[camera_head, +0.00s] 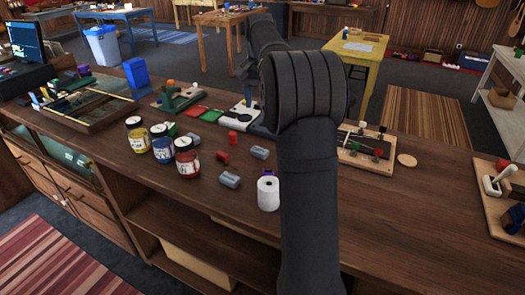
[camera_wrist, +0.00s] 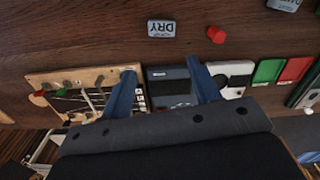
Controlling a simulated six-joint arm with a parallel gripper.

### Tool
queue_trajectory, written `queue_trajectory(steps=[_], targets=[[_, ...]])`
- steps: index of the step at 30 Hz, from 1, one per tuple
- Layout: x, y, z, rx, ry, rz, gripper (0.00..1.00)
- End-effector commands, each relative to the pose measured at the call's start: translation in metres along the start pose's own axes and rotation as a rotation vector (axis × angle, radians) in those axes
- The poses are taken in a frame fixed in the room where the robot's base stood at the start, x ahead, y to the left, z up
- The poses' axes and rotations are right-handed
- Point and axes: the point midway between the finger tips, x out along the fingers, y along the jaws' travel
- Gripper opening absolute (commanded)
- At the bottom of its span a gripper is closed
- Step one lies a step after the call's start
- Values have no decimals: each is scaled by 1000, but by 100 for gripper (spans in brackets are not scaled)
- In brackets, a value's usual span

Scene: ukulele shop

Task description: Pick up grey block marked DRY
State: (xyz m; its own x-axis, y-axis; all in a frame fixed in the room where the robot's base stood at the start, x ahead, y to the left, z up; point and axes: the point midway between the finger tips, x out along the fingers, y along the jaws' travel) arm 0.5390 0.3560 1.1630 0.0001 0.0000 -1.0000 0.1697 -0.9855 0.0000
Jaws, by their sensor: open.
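The grey block marked DRY (camera_wrist: 162,28) lies on the dark wooden counter near the top middle of the wrist view, its label readable. In the head view, a grey block (camera_head: 259,152) just left of my arm appears to be the same one, but its marking cannot be read there. My gripper (camera_wrist: 162,66) is open and empty, with two blue fingers spread apart. In the wrist picture the block shows just above the gap between the fingertips, apart from both. My arm hides most of the gripper in the head view.
A red piece (camera_wrist: 216,34) lies beside the block. The counter's right part is mostly clear.

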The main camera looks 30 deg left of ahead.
Motion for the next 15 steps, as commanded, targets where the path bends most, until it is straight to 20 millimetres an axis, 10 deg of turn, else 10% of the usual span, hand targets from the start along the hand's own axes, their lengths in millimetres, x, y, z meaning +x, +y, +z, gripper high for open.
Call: queue_trajectory(steps=[15], targets=[[1,22,6,-987,0,0,56]])
